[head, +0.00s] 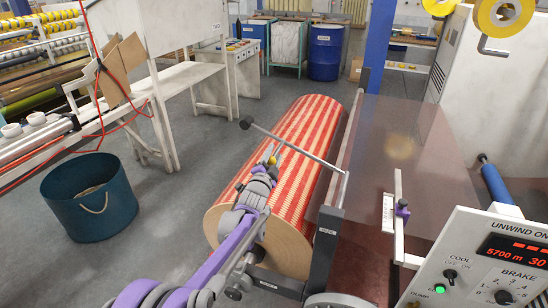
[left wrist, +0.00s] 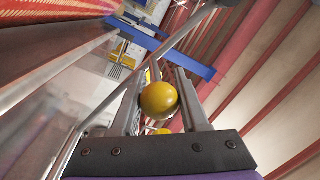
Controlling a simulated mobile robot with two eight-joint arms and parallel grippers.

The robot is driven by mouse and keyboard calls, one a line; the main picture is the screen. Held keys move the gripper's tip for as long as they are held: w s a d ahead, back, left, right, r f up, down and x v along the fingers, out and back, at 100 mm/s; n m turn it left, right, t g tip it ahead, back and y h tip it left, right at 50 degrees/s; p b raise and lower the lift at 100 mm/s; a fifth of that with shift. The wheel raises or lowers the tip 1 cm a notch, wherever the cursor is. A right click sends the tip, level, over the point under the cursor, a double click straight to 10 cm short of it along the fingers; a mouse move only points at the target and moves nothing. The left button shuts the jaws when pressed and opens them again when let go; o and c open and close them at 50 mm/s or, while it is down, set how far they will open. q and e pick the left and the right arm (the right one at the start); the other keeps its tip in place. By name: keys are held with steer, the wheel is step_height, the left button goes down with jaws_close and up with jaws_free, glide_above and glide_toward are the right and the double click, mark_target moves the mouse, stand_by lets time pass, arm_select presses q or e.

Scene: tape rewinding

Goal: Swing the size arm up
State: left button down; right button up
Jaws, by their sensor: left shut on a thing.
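The size arm (head: 300,150) is a thin grey rod with a dark end, slanting over the red and cream striped roll (head: 312,125). It meets an upright bracket at the roll's right side. How the knob joins the rod is hidden. My right gripper is not in view.
A control panel (head: 490,262) with a red display stands at the lower right. A white post (head: 398,215) with a purple knob stands beside the clear brownish sheet (head: 400,150). A dark teal bin (head: 90,205) is on the left floor, with free floor between it and the roll.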

arm_select(q)
steer(key=shift+r, duration=0.25)
steer(key=shift+c, duration=2.1)
jaws_free()
steer(key=shift+d, duration=0.1)
steer(key=shift+s, duration=0.1)
steer(key=v, duration=1)
steer(key=shift+s+b, duration=0.35)
steer(key=shift+b, duration=0.1)
steer(key=shift+f, duration=0.1)
